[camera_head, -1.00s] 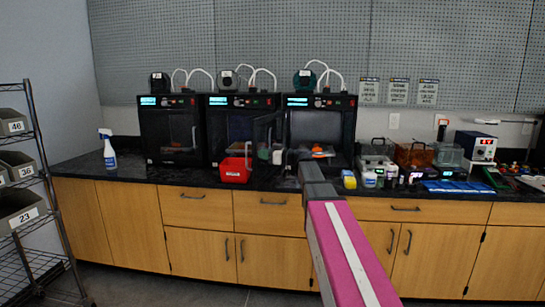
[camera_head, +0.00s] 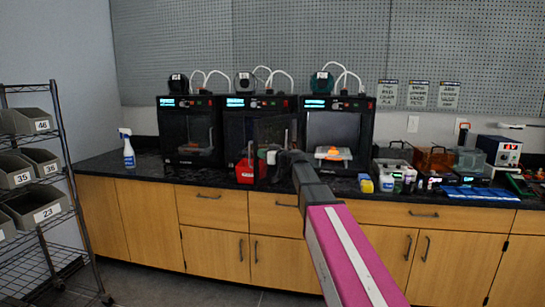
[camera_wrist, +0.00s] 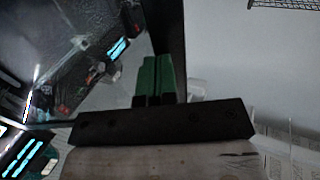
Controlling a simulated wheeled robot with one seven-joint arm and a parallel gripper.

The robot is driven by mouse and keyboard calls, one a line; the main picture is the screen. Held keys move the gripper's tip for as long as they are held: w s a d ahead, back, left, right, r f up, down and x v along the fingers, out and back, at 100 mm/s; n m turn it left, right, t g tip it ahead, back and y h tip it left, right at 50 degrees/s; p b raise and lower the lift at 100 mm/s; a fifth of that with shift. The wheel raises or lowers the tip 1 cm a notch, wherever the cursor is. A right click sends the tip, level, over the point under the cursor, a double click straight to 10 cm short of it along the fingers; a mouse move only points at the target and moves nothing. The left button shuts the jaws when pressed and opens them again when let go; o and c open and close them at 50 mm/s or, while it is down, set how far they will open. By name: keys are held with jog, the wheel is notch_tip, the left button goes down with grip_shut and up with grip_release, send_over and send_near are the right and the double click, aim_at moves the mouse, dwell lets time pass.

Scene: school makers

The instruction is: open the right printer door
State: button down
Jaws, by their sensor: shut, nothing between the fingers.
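The right printer (camera_head: 372,125) is a black box at the back of the counter, and its front is uncovered, with an orange print on a lit bed inside. Its clear, dark-framed door (camera_head: 277,130) appears swung out to the left, in front of the middle printer. My gripper (camera_head: 266,155) is by this door, left of the opening. Its green fingers (camera_wrist: 159,76) are together and empty in the wrist view, near a clear panel. I cannot tell whether they touch it.
The middle printer (camera_head: 232,125) and left printer (camera_head: 175,130) stand alongside. A red bin (camera_head: 245,172) sits in front of the middle one, partly behind the door. Small bottles and a yellow block (camera_head: 366,185) crowd the counter to the right. A shelf rack (camera_head: 70,170) stands at far left.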

jog(key=x, duration=0.3)
jog(key=shift+w+a, duration=0.1)
jog(key=shift+a, duration=0.1)
jog(key=s+a+v, duration=0.2)
jog(key=v, duration=1.2)
jog(key=s+d+f+m+g+h, duration=0.1)
jog(key=s+f+m+g+h, duration=0.3)
jog(key=f, duration=0.9)
jog(key=s+d+f+m+g+h, duration=0.1)
jog(key=s+f+g+h, duration=0.1)
jog(key=s+f, duration=0.8)
jog(key=s+d+f+m+g+h, duration=0.2)
jog(key=s+d+f+h, duration=0.2)
jog(key=f, duration=0.6)
jog(key=s+d+f+m+g+h, duration=0.3)
jog(key=s+d+f, duration=0.2)
jog(key=s+f, duration=0.3)
notch_tip(320, 180, down, 2)
jog(key=shift+s+d+f+g+h, duration=0.1)
jog(key=shift+s+d+g+h, duration=0.05)
jog(key=shift+d+g+h, duration=0.2)
